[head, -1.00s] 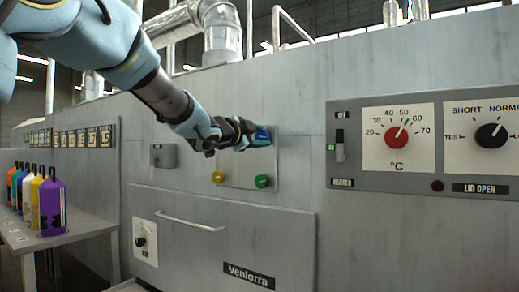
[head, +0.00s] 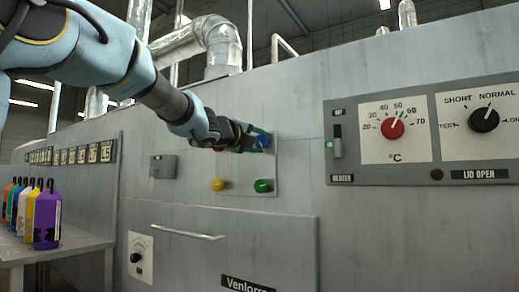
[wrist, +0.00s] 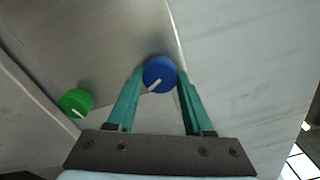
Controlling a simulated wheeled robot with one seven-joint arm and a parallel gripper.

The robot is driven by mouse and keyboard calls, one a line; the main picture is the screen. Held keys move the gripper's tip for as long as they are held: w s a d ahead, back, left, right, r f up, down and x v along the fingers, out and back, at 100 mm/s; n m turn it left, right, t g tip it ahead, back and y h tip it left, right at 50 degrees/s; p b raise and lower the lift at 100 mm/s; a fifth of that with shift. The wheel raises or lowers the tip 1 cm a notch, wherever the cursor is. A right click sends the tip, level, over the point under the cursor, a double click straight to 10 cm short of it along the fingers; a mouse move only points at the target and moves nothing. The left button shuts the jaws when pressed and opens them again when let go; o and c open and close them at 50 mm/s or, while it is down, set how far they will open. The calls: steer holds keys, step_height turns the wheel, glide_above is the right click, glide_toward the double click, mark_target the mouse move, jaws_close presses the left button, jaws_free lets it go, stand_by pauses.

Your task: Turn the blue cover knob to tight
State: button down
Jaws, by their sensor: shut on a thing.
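The blue cover knob (head: 262,141) is at the top right of a light panel on the grey machine front. In the wrist view the blue knob (wrist: 159,73) sits between the two green fingers, with its white pointer line toward the lower left of the picture. My gripper (head: 256,139) reaches it from the left and is shut on it. The fingers also show in the wrist view (wrist: 158,85), one on each side of the knob. The markings around the knob cannot be read.
A green knob (head: 263,185) and a yellow knob (head: 218,185) are below on the same panel (head: 240,188). A control panel with a red dial (head: 392,128) and a black dial (head: 484,119) is at right. Colored bottles (head: 47,215) stand on a side table (head: 60,247) at left.

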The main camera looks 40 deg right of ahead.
steer(key=shift+f+m+b, duration=0.15)
steer(key=shift+m+b, duration=0.75)
steer(key=shift+m, duration=1.1)
steer(key=shift+c, duration=1.5)
jaws_free()
steer(key=b+v, duration=0.1)
steer(key=v, duration=0.9)
steer(key=shift+a, duration=0.4)
